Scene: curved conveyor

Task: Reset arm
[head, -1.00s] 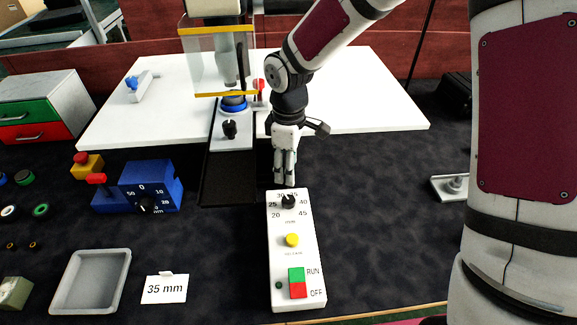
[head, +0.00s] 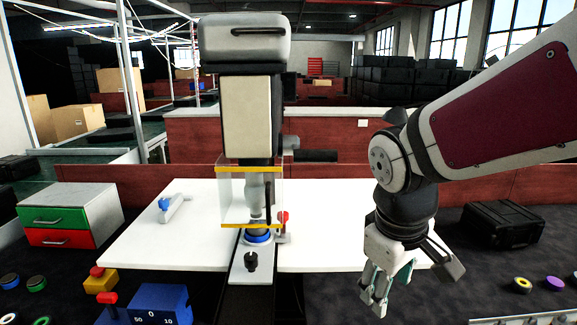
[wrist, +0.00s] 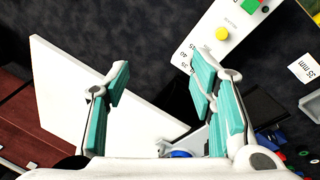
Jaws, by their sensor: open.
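My gripper (head: 376,300) hangs below my raised arm at the right of the head view, with its fingers pointing down. It is open and empty. In the wrist view my gripper (wrist: 160,95) shows its two teal-padded fingers spread apart with nothing between them.
A press machine (head: 250,120) with a clear guard stands over the white table (head: 150,235). A green-and-red drawer unit (head: 75,215) and a blue dial box (head: 150,300) are at the left. A black case (head: 503,222) lies at the right.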

